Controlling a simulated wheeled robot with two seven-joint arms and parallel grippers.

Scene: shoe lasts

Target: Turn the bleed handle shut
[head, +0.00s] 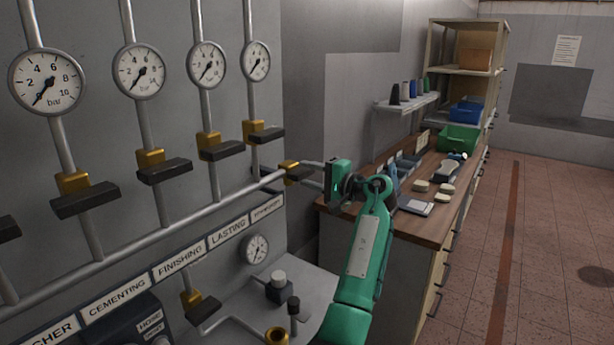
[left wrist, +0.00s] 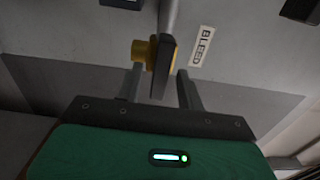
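The bleed valve has a brass body (head: 289,166) and a dark bar handle (head: 300,174) at the right end of the long horizontal pipe. In the left wrist view the dark handle (left wrist: 162,68) points down the picture, roughly in line with the grey pipe above it, with the brass body (left wrist: 140,50) at its left. A BLEED label (left wrist: 201,46) is on the wall at its right. My left gripper (head: 311,174) is open, its fingers (left wrist: 160,88) on either side of the handle, with a visible gap at least on the left. My right gripper is not in view.
Several gauges (head: 139,70) and brass valves with dark handles (head: 165,171) line the panel at the left. A lower gauge (head: 256,249) and bench fittings (head: 279,288) lie below the pipe. A wooden workbench (head: 455,188) stands behind my left arm; the floor at the right is clear.

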